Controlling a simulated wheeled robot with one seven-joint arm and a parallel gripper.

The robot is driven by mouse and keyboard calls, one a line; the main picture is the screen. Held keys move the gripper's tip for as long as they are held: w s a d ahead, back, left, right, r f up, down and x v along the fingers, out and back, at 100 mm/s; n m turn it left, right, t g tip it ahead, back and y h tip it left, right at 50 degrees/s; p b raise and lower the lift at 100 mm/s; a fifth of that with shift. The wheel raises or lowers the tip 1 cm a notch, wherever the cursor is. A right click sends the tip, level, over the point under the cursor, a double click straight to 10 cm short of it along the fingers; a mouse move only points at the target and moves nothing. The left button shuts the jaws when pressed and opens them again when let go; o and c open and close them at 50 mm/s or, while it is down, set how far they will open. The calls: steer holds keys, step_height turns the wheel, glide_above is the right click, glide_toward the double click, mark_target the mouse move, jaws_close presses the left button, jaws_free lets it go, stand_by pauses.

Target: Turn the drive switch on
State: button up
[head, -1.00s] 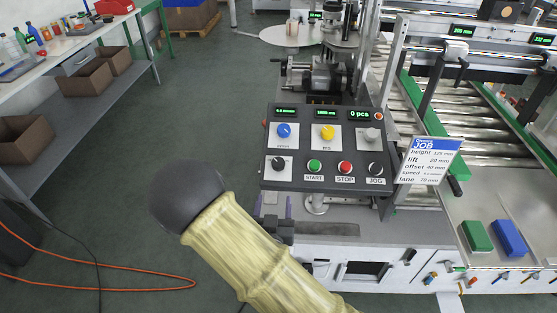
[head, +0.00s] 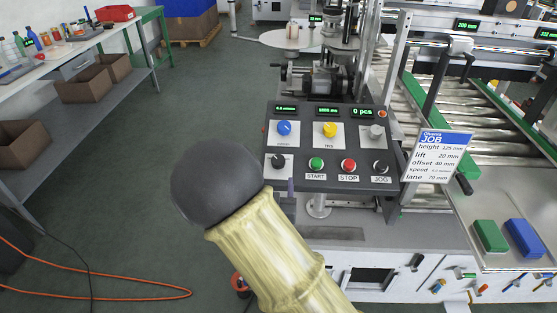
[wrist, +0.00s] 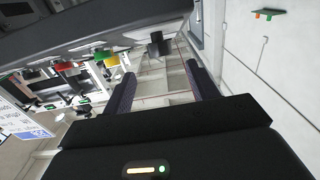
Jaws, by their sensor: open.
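The control panel (head: 330,148) faces me in the head view. At its lower left is a black rotary switch (head: 278,161) on a white plate, which I take for the drive switch; its label is hidden and its setting is too small to read. In the wrist view a black knob (wrist: 158,45), likely this switch, stands out from the panel's underside edge, ahead of and between the fingertips. My gripper (wrist: 160,75) is open and empty, apart from the knob. In the head view my arm hides most of the gripper, just below the panel's lower left.
Blue (head: 284,128) and yellow (head: 330,130) knobs sit above. A job card (head: 438,157) stands right of the panel. Open floor lies left.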

mark_target(279, 155)
steer(key=w, duration=0.6)
steer(key=w+p, duration=0.1)
steer(key=w, duration=0.4)
steer(key=shift+w+d, duration=0.2)
steer(key=shift+w, duration=0.2)
steer(key=c, duration=1)
